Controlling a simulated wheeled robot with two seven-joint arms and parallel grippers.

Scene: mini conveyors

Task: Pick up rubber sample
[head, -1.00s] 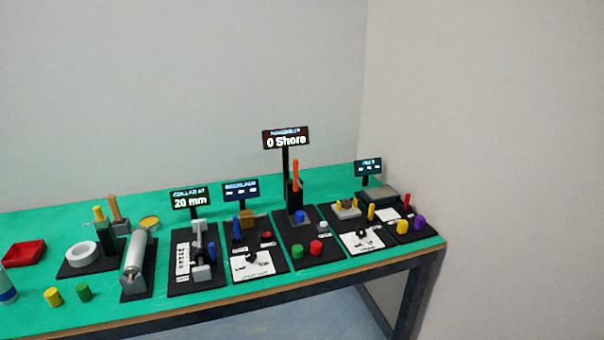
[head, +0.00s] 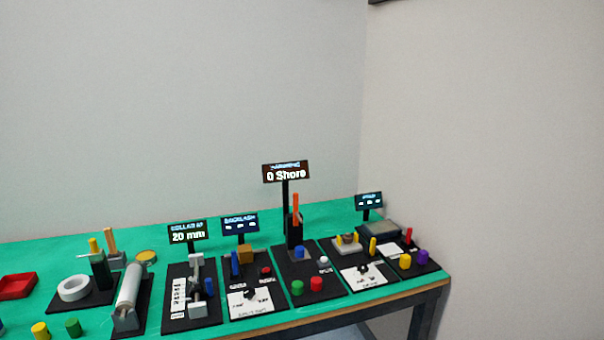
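No thing is clearly marked as the rubber sample. The hardness station (head: 312,265) is a black board under a sign (head: 287,173) that reads "0 Shore". An orange-handled tester (head: 296,210) stands upright on it. A blue piece (head: 299,252) sits at the tester's foot. A green cylinder (head: 297,287) and a red cylinder (head: 316,284) stand at the board's front, and I cannot tell which of these pieces is rubber. Neither of my grippers is in view.
The green table (head: 215,325) carries several black station boards close together. A red tray (head: 17,285), a white ring (head: 74,288) and a grey roller (head: 129,290) are on the left. Yellow (head: 40,331) and green (head: 72,327) cylinders stand near the front edge. Walls stand behind.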

